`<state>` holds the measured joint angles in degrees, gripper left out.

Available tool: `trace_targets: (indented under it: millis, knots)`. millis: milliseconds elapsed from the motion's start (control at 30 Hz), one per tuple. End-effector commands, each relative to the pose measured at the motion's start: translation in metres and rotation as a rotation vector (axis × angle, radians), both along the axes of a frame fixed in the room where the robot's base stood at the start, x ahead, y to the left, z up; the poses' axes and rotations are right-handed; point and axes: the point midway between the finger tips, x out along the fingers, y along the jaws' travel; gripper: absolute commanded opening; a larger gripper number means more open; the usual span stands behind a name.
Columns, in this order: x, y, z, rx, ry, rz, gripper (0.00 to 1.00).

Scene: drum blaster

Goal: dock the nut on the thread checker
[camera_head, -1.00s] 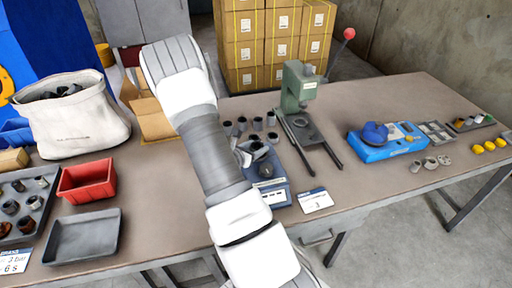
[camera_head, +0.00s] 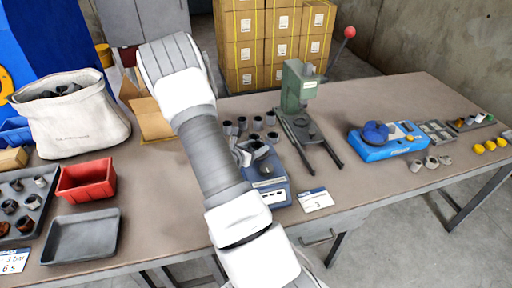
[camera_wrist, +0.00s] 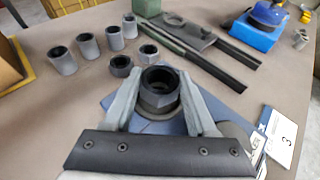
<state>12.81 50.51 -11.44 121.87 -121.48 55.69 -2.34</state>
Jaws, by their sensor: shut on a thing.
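My gripper (camera_wrist: 160,106) is shut on a grey hexagonal nut (camera_wrist: 158,90) with a dark round opening facing up. The nut sits between the two fingers, over the blue thread checker (camera_wrist: 112,102). A dark round part of the checker shows just below the nut; I cannot tell whether they touch. In the head view, the blue checker (camera_head: 276,192) stands on the bench with my gripper (camera_head: 253,152) at its back end. My arm and fingers hide part of it, and the nut is hard to make out there.
Several grey sleeves and nuts (camera_wrist: 112,40) stand behind the checker. A green press (camera_head: 297,88) with two dark rails is to its right. A card marked 3 (camera_head: 315,200) lies beside the checker. A red bin (camera_head: 87,181) and grey tray (camera_head: 82,237) are left.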

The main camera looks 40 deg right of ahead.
Motion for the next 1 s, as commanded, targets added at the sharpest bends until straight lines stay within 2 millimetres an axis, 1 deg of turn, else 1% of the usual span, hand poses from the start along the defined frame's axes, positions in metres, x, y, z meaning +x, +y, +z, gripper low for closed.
trace_targets:
  millis: [367,1000]
  knots:
    - [0.0,0.0,0.0,-0.002,-0.001,0.0,0.0]
    - [0.0,0.0,-0.012,-0.002,-0.001,0.0,0.0]
